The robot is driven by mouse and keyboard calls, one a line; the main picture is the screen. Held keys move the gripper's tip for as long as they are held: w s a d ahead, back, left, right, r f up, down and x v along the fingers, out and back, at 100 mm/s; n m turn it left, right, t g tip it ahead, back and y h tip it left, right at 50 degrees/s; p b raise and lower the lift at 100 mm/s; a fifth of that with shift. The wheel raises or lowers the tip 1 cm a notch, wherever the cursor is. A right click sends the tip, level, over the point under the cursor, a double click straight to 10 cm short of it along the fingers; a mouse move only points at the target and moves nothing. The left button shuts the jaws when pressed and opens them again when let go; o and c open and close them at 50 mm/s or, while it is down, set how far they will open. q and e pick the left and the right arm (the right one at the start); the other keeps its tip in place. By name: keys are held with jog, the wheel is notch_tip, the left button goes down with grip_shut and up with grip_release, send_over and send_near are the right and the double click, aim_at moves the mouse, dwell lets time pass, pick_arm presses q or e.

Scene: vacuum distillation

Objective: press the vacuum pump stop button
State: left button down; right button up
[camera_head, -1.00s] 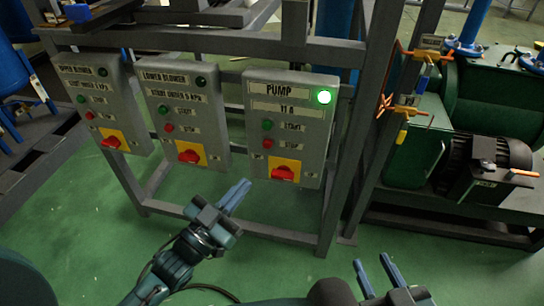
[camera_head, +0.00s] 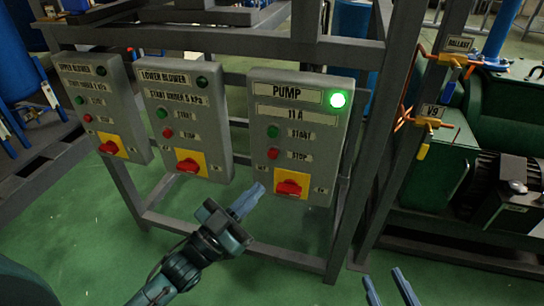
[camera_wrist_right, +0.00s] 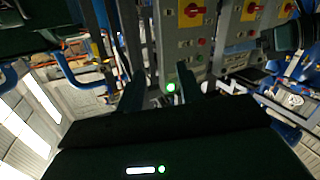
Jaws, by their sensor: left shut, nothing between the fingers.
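The grey pump box (camera_head: 330,140) is labelled PUMP and 11 A, with a lit green lamp (camera_head: 338,100). Its red stop button (camera_head: 272,154) sits left of the STOP label, below the green start button (camera_head: 273,131). My left gripper (camera_head: 260,189) is shut and empty, below the stop button and just left of the box's red rotary switch (camera_head: 289,187), apart from the button. My right gripper (camera_head: 391,287) is open and empty at the bottom edge. In the right wrist view, the pump box's lit lamp (camera_wrist_right: 171,87) appears beyond the fingers.
The lower blower box (camera_head: 215,135) and upper blower box (camera_head: 125,130) hang to the left with similar buttons. A steel frame (camera_head: 345,230) carries the boxes. Orange pipework with valves (camera_head: 425,122) and a green pump machine (camera_head: 440,165) stand at right. Green floor lies below.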

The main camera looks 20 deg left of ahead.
pick_arm(q)
jog(key=b, duration=0.2)
send_near(273, 153)
jog(key=w+d+r, duration=0.2)
jog(key=d, duration=0.2)
jog(key=shift+w+r, duration=0.2)
jog(key=shift+w, duration=0.5)
pick_arm(e)
jog(key=shift+s+a+n+t+y, duration=0.2)
jog(key=shift+a+n+t+y, duration=0.45)
jog(key=shift+t+y, duration=0.2)
jog(key=shift+r, duration=0.1)
pick_arm(q)
jog(key=shift+w, duration=0.45)
jog(key=shift+w+b, duration=0.3)
jog(key=shift+w, duration=0.15)
dwell(0.8)
jog(key=shift+s, duration=0.1)
jog(key=shift+s+p, duration=0.6)
jog(key=shift+s, duration=0.2)
pick_arm(e)
jog(key=shift+r, duration=0.45)
jog(key=shift+r, duration=0.1)
